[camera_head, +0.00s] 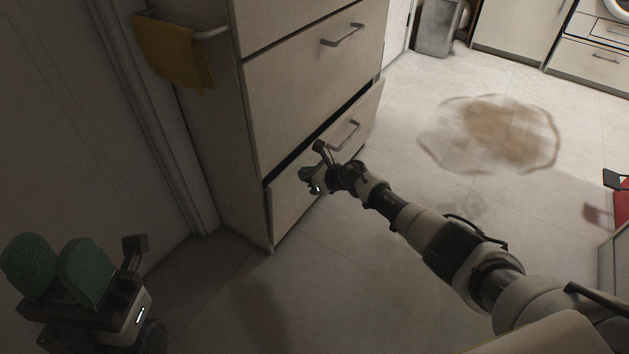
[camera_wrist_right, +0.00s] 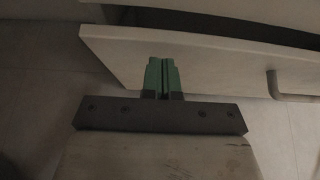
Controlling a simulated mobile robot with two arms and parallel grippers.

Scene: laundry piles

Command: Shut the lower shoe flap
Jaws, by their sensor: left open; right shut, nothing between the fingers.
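The lower shoe flap (camera_head: 293,199) is the bottom front of the tall pale cabinet. It stands tilted out a little, with a dark gap along its top edge. Its bar handle (camera_head: 346,136) is on its right part. My right gripper (camera_head: 308,174) is shut and empty at the flap's front, left of the handle. In the right wrist view its green fingers (camera_wrist_right: 162,74) are together at the flap's face (camera_wrist_right: 215,68), just below the top edge; I cannot tell whether they touch. My left gripper (camera_head: 58,268) is open and empty at the lower left, away from the cabinet.
The upper flap (camera_head: 300,75) above is closed. A yellow cloth (camera_head: 172,50) hangs on a rail at the cabinet's side. A brown stain (camera_head: 500,125) marks the floor at the right. A grey bin (camera_head: 437,28) stands at the back. Floor before the cabinet is clear.

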